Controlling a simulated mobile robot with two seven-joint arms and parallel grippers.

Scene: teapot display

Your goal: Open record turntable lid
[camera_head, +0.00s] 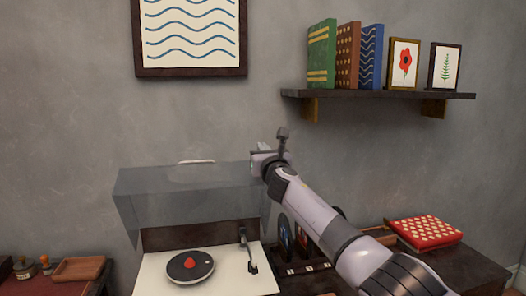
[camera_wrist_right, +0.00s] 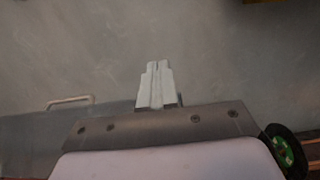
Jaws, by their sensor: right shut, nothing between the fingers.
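The record turntable (camera_head: 210,272) stands low in the head view, with a cream top, a dark platter with a red centre and a tonearm. Its translucent grey lid (camera_head: 185,185) is raised and tilted up at the back, leaving the platter uncovered. The lid's pale handle (camera_head: 197,162) is on its upper edge; it also shows at the left of the right wrist view (camera_wrist_right: 70,101). My right gripper (camera_wrist_right: 157,68) is shut and empty, to the right of the handle and apart from it. In the head view it is partly hidden behind my wrist, by the lid's upper right corner. My left gripper is not in view.
Records (camera_head: 285,240) stand in a rack right of the turntable, partly behind my right arm. A red patterned box (camera_head: 424,232) lies farther right. A wall shelf (camera_head: 375,95) with books and small pictures hangs above right. A wooden tray (camera_head: 78,270) is at the left.

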